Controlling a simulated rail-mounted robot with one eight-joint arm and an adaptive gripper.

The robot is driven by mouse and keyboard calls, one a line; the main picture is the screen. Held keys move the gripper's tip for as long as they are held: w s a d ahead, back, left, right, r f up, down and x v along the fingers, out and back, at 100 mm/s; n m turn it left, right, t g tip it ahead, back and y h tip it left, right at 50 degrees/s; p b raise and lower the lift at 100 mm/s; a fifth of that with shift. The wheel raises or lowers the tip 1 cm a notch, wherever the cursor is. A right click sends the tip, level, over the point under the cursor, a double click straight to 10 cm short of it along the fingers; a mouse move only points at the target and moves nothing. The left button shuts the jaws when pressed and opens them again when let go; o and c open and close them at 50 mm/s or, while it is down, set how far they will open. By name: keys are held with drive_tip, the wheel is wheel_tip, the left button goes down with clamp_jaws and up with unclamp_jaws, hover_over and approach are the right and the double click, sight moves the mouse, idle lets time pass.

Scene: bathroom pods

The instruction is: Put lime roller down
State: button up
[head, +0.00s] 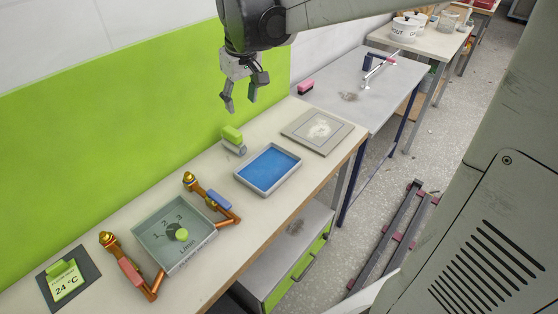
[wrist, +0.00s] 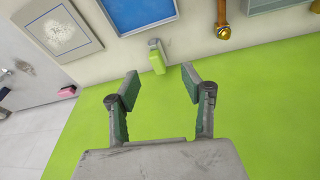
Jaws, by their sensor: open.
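The lime roller (head: 232,134), a lime-green block with a grey part, rests on the light table (head: 258,222) close to the lime wall. It also shows in the wrist view (wrist: 157,62), just beyond the fingers. My gripper (head: 242,99) is open and empty, above the roller and apart from it. In the wrist view my gripper (wrist: 159,83) has its two fingers spread wide, with nothing between them.
A blue-filled tray (head: 268,172) is right of the roller, with a grey plate (head: 318,132) beyond it. A dial box (head: 174,236) stands between orange pipe fittings at the front left. A pink block (head: 306,87) lies on the grey table behind.

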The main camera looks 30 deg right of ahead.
drive_tip(key=s+f+m+t, duration=0.2)
drive_tip(key=s+m+t, duration=0.1)
drive_tip(key=s, duration=2)
drive_tip(key=shift+f+t, duration=0.3)
drive_tip(key=shift+t, duration=0.4)
drive_tip(key=shift+s, duration=0.1)
drive_tip(key=shift+f+b, duration=0.65)
drive_tip(key=shift+f, duration=0.05)
drive_tip(key=o, duration=1.2)
drive_tip(key=shift+c, duration=0.2)
